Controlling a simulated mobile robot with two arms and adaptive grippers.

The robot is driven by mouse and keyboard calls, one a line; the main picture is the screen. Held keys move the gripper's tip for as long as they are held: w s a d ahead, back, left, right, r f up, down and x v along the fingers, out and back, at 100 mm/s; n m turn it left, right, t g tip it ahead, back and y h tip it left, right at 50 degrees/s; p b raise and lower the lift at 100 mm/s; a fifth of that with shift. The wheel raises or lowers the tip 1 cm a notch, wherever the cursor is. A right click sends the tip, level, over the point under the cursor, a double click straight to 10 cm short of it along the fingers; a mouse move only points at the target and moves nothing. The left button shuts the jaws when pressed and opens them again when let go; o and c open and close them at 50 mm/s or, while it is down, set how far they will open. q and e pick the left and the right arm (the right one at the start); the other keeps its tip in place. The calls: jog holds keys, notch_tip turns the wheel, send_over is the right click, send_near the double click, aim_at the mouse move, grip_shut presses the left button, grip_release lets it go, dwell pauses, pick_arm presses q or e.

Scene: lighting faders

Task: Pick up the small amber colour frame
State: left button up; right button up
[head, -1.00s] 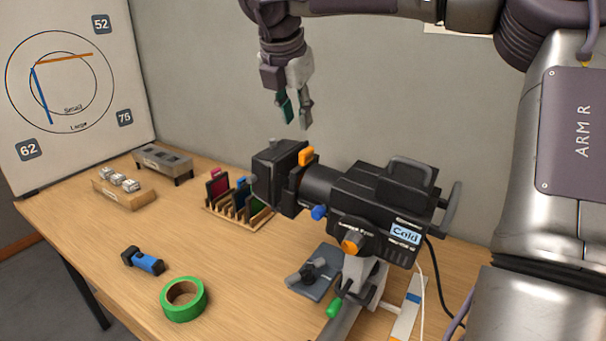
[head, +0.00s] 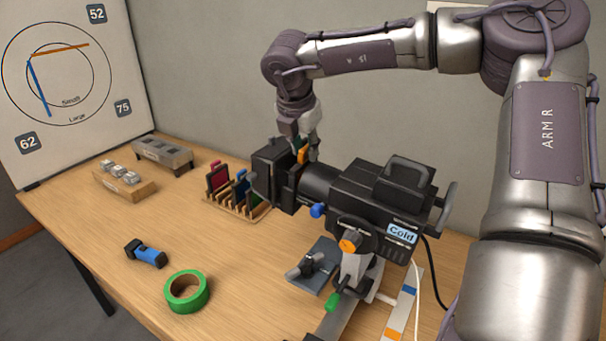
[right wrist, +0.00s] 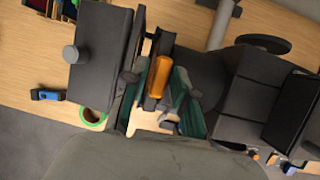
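A black spotlight (head: 385,197) stands on the table. An orange tab (head: 303,155) sticks up from a slot near its front end; I cannot tell if it belongs to the amber colour frame. My right gripper (head: 308,150) is down at this tab. In the right wrist view the orange tab (right wrist: 157,76) lies between the open fingers (right wrist: 160,88) with teal pads, with small gaps seen at its sides. A wooden rack (head: 236,212) holds several frames with red, blue and dark parts; no amber one shows there. My left gripper is out of view.
A green tape roll (head: 186,292), a blue-and-black torch-like item (head: 146,254) and a grey clamp plate (head: 318,262) lie on the table. A wooden block (head: 125,185) and a dark stand (head: 162,155) are at the back left. A whiteboard (head: 68,90) stands behind.

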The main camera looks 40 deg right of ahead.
jog(key=c, duration=0.5)
grip_shut()
jog(key=shift+r, duration=0.15)
